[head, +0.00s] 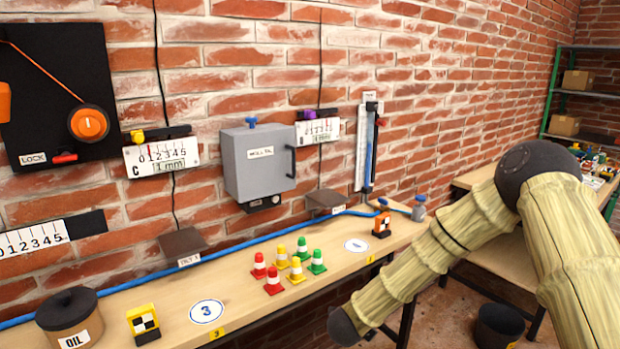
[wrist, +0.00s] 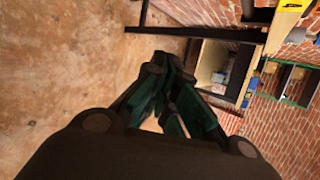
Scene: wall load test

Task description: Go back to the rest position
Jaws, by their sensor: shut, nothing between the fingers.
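My gripper (wrist: 170,100) shows in the wrist view with its dark green fingers drawn together at the tips and nothing held between them. It points over the bare brown floor, apart from the bench and the wall. In the head view my arm, in a pale ribbed sleeve, bends at the right and reaches down toward the lower middle. The gripper itself is not visible in the head view.
A wooden bench (head: 245,300) runs along the brick wall, with several small cones, an oil pot (head: 67,315) and a blue hose (head: 225,252). A grey box (head: 257,165) hangs above. A black bucket (head: 499,325) stands on the floor at the right, below another table (head: 500,262).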

